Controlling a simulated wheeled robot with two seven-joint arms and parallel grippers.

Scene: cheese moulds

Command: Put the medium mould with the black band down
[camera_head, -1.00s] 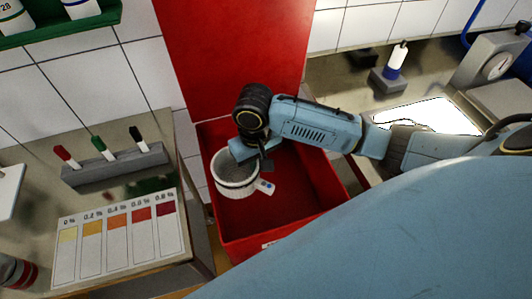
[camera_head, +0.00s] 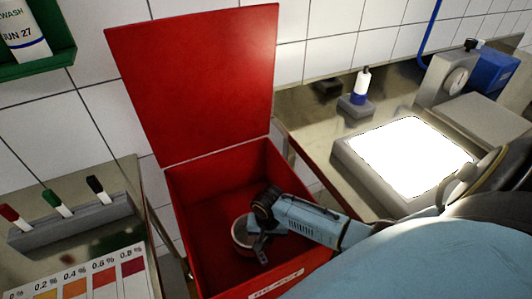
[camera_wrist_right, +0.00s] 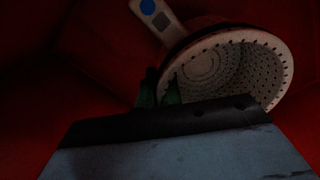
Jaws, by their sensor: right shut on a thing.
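The mould (camera_head: 241,233) is a round, pale, perforated cup, held inside the red bin (camera_head: 188,215). In the right wrist view the mould (camera_wrist_right: 228,68) shows its open mouth and rows of holes, with a dark strip along its outer side. My right gripper (camera_head: 259,250) reaches down into the bin and is shut on the mould's near side. In the wrist view the gripper's fingertips (camera_wrist_right: 163,92) are dark and partly hidden by its body. I cannot tell whether the mould touches the bin floor. My left gripper is out of view.
The bin's red lid (camera_head: 195,85) stands open behind it. A lit panel (camera_head: 410,163) is on the right bench; a marker rack (camera_head: 75,222) and colour chart (camera_head: 90,280) are left.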

